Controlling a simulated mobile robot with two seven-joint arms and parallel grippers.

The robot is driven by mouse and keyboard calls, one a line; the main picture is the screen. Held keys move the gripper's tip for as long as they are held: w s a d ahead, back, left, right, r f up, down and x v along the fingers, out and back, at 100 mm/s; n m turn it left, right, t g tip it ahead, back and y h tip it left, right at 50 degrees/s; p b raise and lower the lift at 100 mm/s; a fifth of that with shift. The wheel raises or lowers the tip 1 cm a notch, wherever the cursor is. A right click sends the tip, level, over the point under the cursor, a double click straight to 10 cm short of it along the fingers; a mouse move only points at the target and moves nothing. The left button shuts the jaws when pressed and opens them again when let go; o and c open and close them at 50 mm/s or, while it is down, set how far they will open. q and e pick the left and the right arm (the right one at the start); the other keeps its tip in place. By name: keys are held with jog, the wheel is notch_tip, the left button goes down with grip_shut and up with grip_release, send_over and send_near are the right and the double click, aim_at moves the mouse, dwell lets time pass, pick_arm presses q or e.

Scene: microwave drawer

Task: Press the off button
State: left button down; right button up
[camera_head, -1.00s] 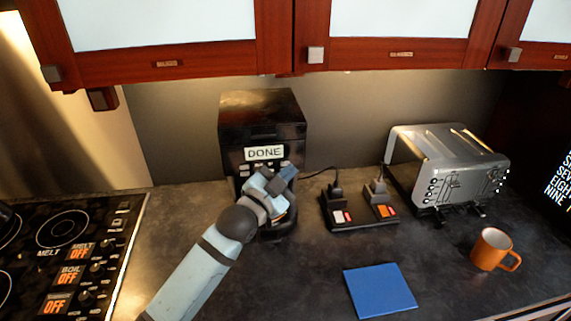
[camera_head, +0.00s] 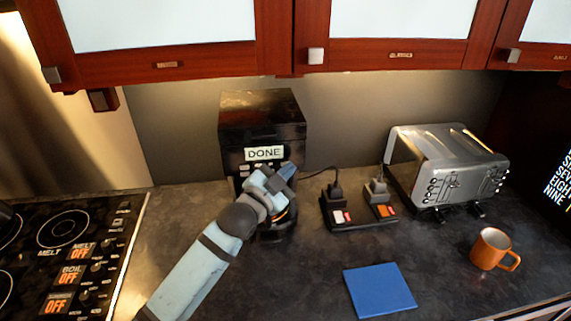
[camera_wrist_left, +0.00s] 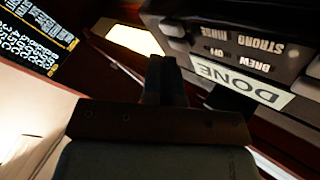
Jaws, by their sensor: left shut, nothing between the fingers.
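The black coffee maker (camera_head: 262,118) stands against the back wall, with a lit DONE display (camera_head: 264,153) on its front. My left gripper (camera_head: 289,172) is shut and empty, just in front of the coffee maker below the display. Its fingers (camera_wrist_left: 165,80) show in the left wrist view, beside the panel; contact cannot be told. My right gripper is out of view.
A charger base (camera_head: 360,226) with two plugged units sits right of the coffee maker. A silver toaster (camera_head: 450,165), an orange mug (camera_head: 492,250) and a blue square (camera_head: 380,290) are further right. A stove (camera_head: 70,250) is at the left. Cabinets (camera_head: 170,60) hang above.

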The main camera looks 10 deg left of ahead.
pick_arm(q)
jog(key=shift+w+a, duration=0.15)
jog(key=shift+w, duration=0.15)
dwell(0.4)
jog(key=shift+s+d+p, duration=0.3)
jog(key=shift+s+p, duration=0.15)
jog(key=shift+s, duration=0.3)
jog(key=shift+s+d+p, duration=0.3)
jog(key=shift+s, duration=0.45)
jog(key=shift+s+d+p, duration=0.25)
jog(key=shift+s+d, duration=0.1)
jog(key=shift+s, duration=0.45)
jog(key=shift+s+d+p, duration=0.3)
jog(key=shift+s, duration=0.45)
